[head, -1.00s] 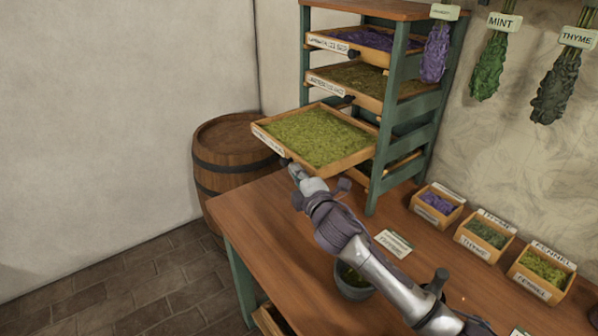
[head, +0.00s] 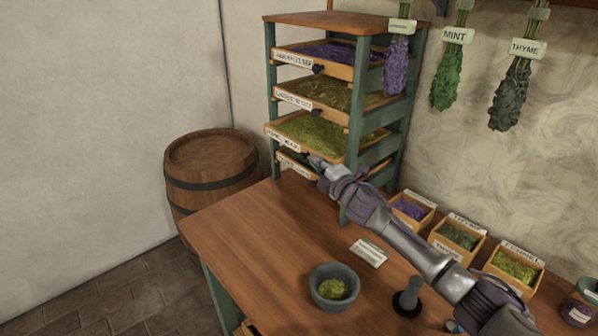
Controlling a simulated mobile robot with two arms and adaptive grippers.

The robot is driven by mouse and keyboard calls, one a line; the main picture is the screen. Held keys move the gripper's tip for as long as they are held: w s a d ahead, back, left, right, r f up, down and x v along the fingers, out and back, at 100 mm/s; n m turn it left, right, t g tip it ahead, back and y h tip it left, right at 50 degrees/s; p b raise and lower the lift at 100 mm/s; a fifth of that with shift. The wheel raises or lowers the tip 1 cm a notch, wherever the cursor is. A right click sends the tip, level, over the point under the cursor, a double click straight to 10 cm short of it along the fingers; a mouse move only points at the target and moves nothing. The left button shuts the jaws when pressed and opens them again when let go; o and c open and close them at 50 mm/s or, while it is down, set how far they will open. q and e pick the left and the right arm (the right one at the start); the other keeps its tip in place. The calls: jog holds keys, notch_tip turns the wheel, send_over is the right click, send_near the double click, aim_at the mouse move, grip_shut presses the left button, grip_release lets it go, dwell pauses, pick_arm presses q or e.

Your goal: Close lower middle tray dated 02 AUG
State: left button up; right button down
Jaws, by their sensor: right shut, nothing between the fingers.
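A wooden drying rack with green posts (head: 355,105) stands on the table and holds several trays one above another. The tray labels are too small to read. My right gripper (head: 312,160) is shut and empty at the front of this tray, near its lower right edge and above the bottom tray (head: 296,166). Whether it touches the tray is unclear. My left gripper is out of view.
A grey mortar (head: 322,297) with green herb, a pestle (head: 407,300) and a card (head: 369,252) are on the wooden table (head: 255,245). Small labelled herb boxes (head: 457,240) line its right side. A barrel (head: 205,165) stands behind left. Dried bunches (head: 447,80) hang on the wall.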

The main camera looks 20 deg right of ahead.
aim_at(331, 156)
jog(key=d, duration=0.1)
jog(key=w+d, duration=0.1)
jog(key=d, duration=0.2)
jog(key=shift+w+d+f, duration=0.15)
jog(key=shift+w+d, duration=0.05)
jog(key=shift+w, duration=0.1)
jog(key=shift+d, duration=0.15)
jog(key=shift+r, duration=0.25)
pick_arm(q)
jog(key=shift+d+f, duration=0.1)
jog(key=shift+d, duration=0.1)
pick_arm(e)
jog(key=shift+d, duration=0.1)
